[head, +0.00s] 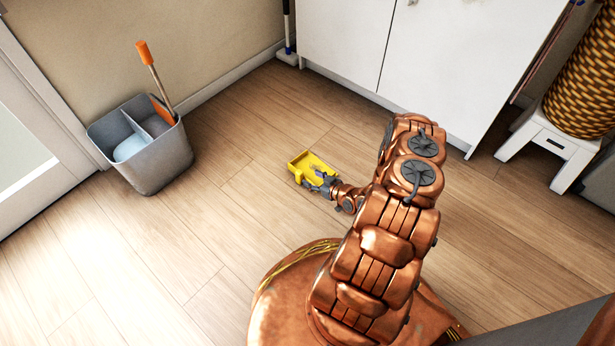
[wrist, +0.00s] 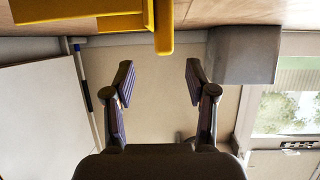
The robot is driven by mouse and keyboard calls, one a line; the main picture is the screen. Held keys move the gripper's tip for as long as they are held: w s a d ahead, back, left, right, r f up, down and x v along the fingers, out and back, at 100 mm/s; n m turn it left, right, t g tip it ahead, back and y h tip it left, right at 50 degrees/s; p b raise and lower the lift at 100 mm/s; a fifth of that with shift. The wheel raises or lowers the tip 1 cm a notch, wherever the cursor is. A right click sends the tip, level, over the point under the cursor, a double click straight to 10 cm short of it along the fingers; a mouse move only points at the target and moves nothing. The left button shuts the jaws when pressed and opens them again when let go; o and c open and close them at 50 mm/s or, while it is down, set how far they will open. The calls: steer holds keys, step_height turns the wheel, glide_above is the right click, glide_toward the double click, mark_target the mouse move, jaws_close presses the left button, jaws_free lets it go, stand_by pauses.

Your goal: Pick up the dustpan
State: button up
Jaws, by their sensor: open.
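The yellow dustpan (head: 312,163) lies on the wooden floor in the middle of the head view. It also shows at the top edge of the wrist view (wrist: 85,24), partly cut off, with its handle pointing down into the picture. My gripper (head: 322,183) is low beside the dustpan, at its near side in the head view. In the wrist view my gripper (wrist: 158,88) has its two fingers spread apart with nothing between them. Whether the fingers touch the dustpan cannot be told.
A grey divided bucket (head: 155,165) with an orange-handled tool (head: 148,62) stands at the left by the wall. A white cabinet (head: 420,50) is behind. A white stool (head: 550,145) with a woven basket (head: 585,85) is at right. Floor around the dustpan is clear.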

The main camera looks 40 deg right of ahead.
mark_target(301, 174)
steer(key=shift+b+x, duration=0.5)
steer(key=shift+x, duration=1.05)
steer(key=shift+a+r+b+x, duration=0.1)
steer(key=shift+b+x, duration=0.2)
steer(key=shift+x, duration=0.45)
steer(key=shift+a+r+b+x, duration=0.15)
steer(key=shift+b+x, duration=0.2)
steer(key=shift+x, duration=0.4)
steer(key=shift+a+r+b+x, duration=0.1)
steer(key=shift+b+x, duration=0.2)
steer(key=shift+x, duration=0.5)
steer(key=shift+w, duration=0.1)
jaws_close()
